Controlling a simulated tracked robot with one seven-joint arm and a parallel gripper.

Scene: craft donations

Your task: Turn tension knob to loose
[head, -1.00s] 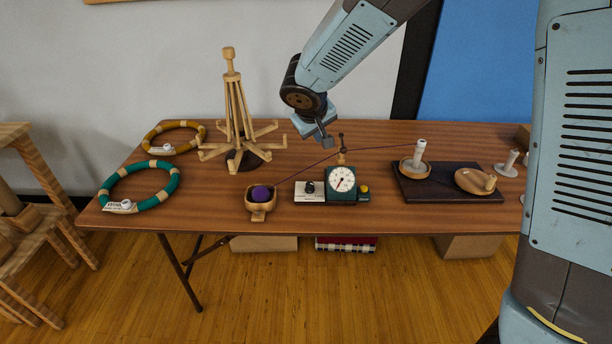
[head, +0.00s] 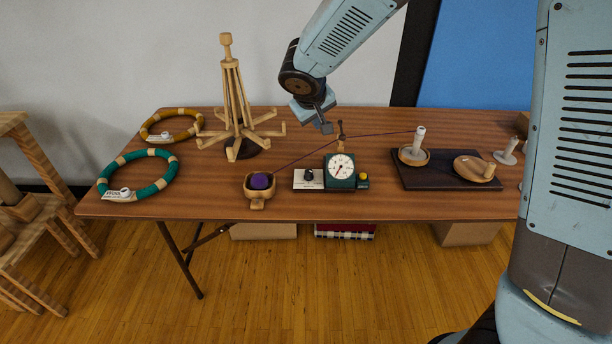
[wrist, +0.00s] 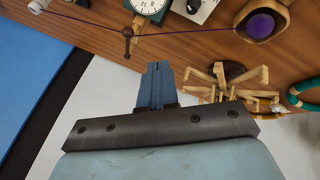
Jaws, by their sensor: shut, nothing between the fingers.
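The tension knob (head: 309,175) is a small black knob on a white plate (head: 308,186), just left of the round dial gauge (head: 340,167) on the table. Its setting is too small to read. In the wrist view the knob (wrist: 193,5) is at the top edge, partly cut off. My gripper (head: 326,130) is shut and empty, above the table behind the knob and gauge, apart from both. In the wrist view its closed blue fingers (wrist: 157,66) point toward the table.
Purple yarn runs from a ball (head: 262,181) in a wooden bowl past a guide post (head: 340,136) to a white spindle (head: 419,141). A wooden swift (head: 238,110) stands left of my gripper. A yellow button (head: 363,178) is right of the gauge.

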